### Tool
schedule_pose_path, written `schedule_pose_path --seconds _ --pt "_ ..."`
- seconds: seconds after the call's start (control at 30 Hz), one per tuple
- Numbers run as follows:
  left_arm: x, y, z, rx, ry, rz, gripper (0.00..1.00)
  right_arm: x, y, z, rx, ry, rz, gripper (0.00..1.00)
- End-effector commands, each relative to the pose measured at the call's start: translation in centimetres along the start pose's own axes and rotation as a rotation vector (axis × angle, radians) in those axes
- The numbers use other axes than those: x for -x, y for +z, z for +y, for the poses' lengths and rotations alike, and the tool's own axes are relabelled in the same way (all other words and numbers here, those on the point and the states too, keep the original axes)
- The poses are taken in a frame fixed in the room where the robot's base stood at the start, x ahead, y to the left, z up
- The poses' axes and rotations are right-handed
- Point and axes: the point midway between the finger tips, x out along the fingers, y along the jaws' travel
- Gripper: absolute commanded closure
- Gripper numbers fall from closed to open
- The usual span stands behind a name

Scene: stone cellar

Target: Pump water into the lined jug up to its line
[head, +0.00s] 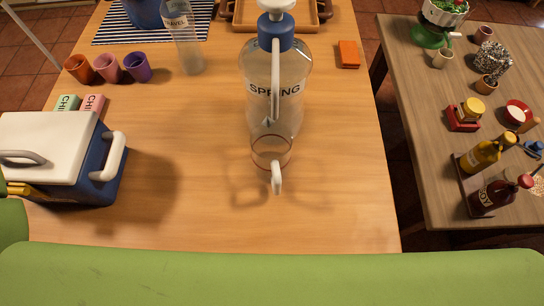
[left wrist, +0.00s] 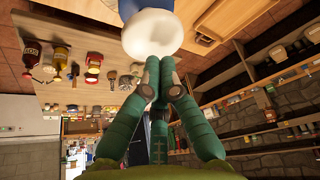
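The pump dispenser (head: 259,110), a clear bottle marked SPRING with a blue collar (head: 276,45) and white pump knob (head: 277,4), stands upright mid-table. Its white spout points down over the clear jug (head: 262,160) in front. The jug's white handle (head: 276,180) faces me. A thin dark ring shows near the jug's top; I cannot tell if it is the line, nor the water level. In the left wrist view, my left gripper (left wrist: 160,75) has its green fingers together at the white knob (left wrist: 152,35). Contact is unclear. My right gripper is not in view.
A blue-and-white cooler (head: 50,145) stands at left, with several cups (head: 107,67) behind it. An orange block (head: 348,54) lies right. A side table (head: 420,120) holds bottles. Table right of the jug is clear.

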Motion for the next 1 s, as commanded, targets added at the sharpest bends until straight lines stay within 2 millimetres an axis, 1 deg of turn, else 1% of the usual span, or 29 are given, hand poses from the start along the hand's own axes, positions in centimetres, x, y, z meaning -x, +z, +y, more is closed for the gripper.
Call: schedule_pose_path --seconds 1.0 --pt "-3.1 1.4 0.0 0.0 0.001 -0.004 1.0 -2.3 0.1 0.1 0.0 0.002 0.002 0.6"
